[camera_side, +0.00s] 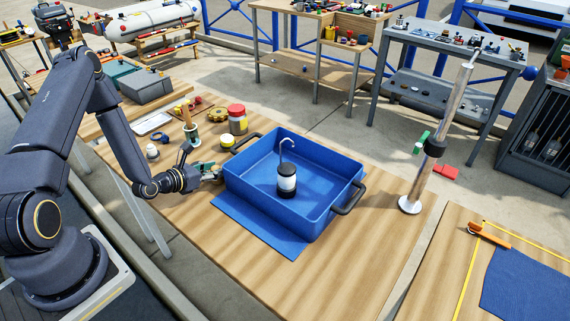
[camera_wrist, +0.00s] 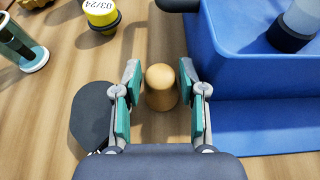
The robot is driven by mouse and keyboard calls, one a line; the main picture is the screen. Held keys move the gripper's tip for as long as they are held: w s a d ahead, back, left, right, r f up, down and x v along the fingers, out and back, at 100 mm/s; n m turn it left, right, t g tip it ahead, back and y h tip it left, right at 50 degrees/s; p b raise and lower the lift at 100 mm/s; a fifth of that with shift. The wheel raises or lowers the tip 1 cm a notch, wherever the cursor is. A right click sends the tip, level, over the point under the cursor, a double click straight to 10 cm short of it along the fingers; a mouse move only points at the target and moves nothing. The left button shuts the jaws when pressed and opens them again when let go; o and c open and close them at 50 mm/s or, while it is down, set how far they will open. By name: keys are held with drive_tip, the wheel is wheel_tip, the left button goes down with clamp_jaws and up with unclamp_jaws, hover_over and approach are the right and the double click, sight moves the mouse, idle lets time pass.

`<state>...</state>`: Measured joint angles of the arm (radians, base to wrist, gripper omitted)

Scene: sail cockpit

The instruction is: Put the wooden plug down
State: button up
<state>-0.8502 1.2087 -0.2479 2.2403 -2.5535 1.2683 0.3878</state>
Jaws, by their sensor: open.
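The wooden plug (camera_wrist: 160,88) is a light brown rounded piece on the wooden table, in the middle of the wrist view. My gripper (camera_wrist: 160,76) is open, with one teal-padded finger on each side of the plug. A narrow gap shows between the plug and each finger. In the side view my gripper (camera_side: 212,172) is low over the table, just left of the blue tub. I cannot make out the plug clearly in that view.
The blue tub (camera_side: 332,212) stands close on the right, holding a black-and-white canister (camera_side: 287,181) with a hook. A yellow-and-black pot (camera_wrist: 101,14), a red-lidded jar (camera_side: 237,119) and a teal cylinder (camera_wrist: 20,50) stand nearby. The table front left is clear.

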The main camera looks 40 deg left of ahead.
drive_tip(key=shift+w+f, duration=0.15)
drive_tip(key=shift+w, duration=0.25)
drive_tip(key=shift+c, duration=0.3)
clamp_jaws()
